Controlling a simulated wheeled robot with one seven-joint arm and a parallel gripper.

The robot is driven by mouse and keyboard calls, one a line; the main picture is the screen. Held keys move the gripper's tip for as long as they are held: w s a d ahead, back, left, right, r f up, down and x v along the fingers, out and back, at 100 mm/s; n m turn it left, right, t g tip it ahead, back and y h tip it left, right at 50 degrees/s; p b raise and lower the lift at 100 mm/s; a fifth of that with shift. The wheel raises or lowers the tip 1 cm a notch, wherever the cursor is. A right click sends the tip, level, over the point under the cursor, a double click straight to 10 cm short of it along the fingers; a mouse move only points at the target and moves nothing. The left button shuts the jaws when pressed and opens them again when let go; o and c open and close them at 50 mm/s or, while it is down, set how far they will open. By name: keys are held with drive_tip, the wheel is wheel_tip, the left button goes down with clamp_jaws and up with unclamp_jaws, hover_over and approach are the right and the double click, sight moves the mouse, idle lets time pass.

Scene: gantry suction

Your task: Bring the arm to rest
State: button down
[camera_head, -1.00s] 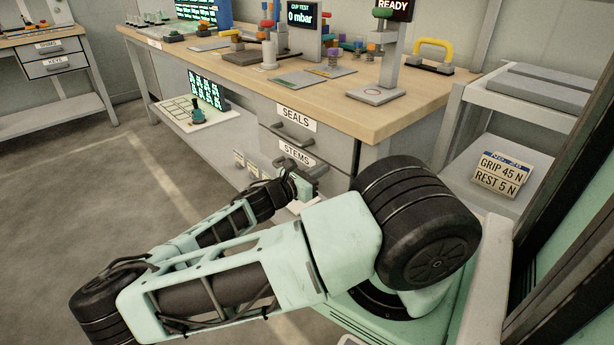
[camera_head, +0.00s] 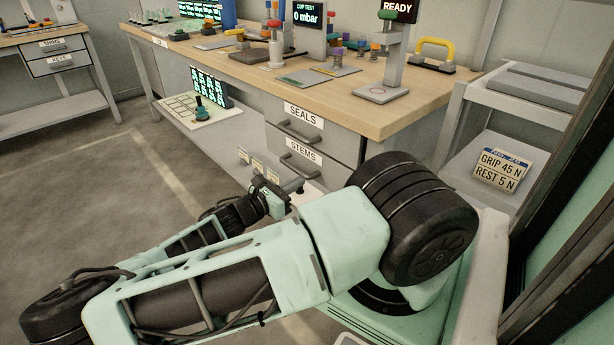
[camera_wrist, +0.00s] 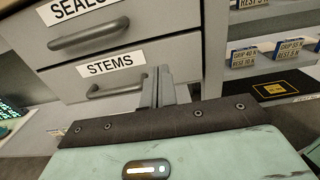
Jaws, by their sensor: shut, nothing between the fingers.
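My gripper (camera_wrist: 162,88) is shut and empty in the wrist view, its fingers pointing toward the front of the bench drawers. In the head view my gripper (camera_head: 291,186) is small, at the end of my folded arm, in front of and below the stems drawer (camera_head: 303,163). The stems drawer also shows in the wrist view (camera_wrist: 72,88), closed, with its handle just left of the fingers. I cannot tell whether the fingers touch anything.
A wooden-topped workbench (camera_head: 262,78) stands ahead, with the closed seals drawer (camera_head: 325,139) above the stems drawer. A grey shelf unit (camera_head: 533,105) with a grip sign (camera_head: 502,173) stands to the right. Bare floor (camera_head: 70,215) lies to the left.

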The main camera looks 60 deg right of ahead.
drive_tip(key=shift+v, duration=1.2)
drive_tip(key=s+a+f+m+g+y, duration=0.1)
drive_tip(key=s+a+m+y, duration=0.15)
drive_tip(key=a, duration=0.35)
drive_tip(key=s+a+f+m+y, duration=0.1)
drive_tip(key=s+a+f+y, duration=0.1)
drive_tip(key=s+a+y, duration=0.3)
drive_tip(key=a+f+m+g+y, duration=0.1)
drive_tip(key=a+y, duration=0.2)
drive_tip(key=a, duration=0.4)
drive_tip(key=s+a+r+m+t+y, duration=0.1)
drive_tip(key=a+r+m+t+y, duration=0.15)
drive_tip(key=a+r, duration=0.45)
drive_tip(key=s+a+r+t+y, duration=0.2)
drive_tip(key=s+a+r+y, duration=0.1)
drive_tip(key=a+r, duration=0.3)
drive_tip(key=s+a+r+t+y, duration=0.25)
drive_tip(key=a+r, duration=0.25)
drive_tip(key=r, duration=0.3)
wheel_tip(320, 180, up, 17)
drive_tip(key=p, duration=1.7)
drive_tip(key=shift+s+m+g, duration=0.2)
drive_tip(key=shift+m+g, duration=0.1)
drive_tip(key=shift+h, duration=0.25)
